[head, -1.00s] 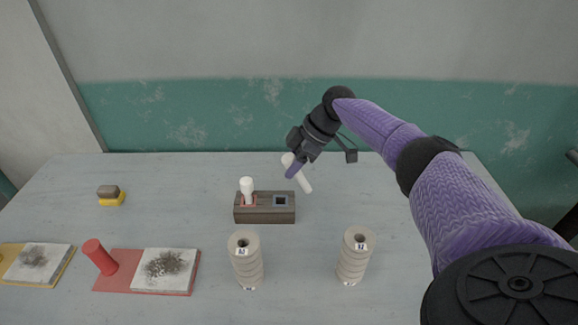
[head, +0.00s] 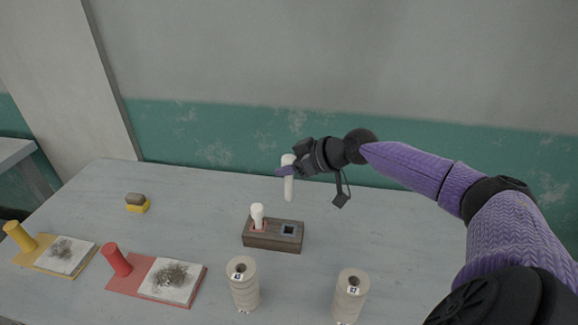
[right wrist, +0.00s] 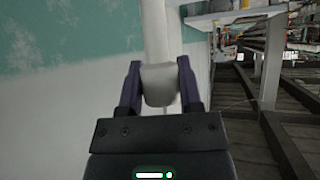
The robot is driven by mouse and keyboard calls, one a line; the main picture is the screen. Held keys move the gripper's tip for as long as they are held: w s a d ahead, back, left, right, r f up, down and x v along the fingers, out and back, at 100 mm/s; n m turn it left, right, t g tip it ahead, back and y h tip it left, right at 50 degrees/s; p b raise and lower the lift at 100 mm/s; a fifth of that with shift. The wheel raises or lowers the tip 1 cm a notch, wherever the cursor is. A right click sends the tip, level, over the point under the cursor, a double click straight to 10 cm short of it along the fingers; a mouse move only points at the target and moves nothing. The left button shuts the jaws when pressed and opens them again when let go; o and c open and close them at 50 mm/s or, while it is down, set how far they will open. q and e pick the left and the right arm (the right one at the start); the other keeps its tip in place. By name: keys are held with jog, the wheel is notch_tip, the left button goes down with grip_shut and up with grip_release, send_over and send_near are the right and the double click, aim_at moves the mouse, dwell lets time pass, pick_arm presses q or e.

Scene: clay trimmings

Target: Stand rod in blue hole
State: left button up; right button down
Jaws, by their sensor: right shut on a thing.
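A white rod (head: 289,188) hangs nearly upright from my right gripper (head: 287,171), above and behind the wooden block in the head view. The gripper is shut on the rod near its top; the right wrist view shows the rod (right wrist: 157,45) between both fingers. The wooden block (head: 272,242) has a blue-rimmed square hole (head: 289,230) on its right, which looks empty. A second white rod (head: 257,213) stands in the red-rimmed hole on its left. The held rod's lower end is clear of the block. My left gripper does not show.
A red board (head: 128,288) and a yellow board (head: 40,262) with trimmings lie at left. A yellow-and-brown sponge (head: 137,204) lies farther back. The table right of the block is clear.

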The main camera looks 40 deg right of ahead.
aim_at(289, 200)
notch_tip(289, 200, down, 5)
jog(key=b, duration=0.4)
jog(key=shift+f+b, duration=0.3)
jog(key=shift+f, duration=0.2)
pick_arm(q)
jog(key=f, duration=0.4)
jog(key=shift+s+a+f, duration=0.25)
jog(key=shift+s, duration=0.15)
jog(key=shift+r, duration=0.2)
pick_arm(e)
jog(key=shift+r, duration=0.1)
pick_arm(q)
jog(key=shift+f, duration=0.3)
pick_arm(e)
jog(key=shift+f, duration=0.4)
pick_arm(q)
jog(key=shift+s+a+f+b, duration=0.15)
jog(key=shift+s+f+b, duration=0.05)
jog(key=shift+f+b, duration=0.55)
pick_arm(e)
jog(key=shift+f, duration=0.95)
pick_arm(q)
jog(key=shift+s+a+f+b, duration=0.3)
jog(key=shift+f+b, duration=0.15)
jog(key=shift+b, duration=0.1)
pick_arm(e)
jog(key=shift+f, duration=0.6)
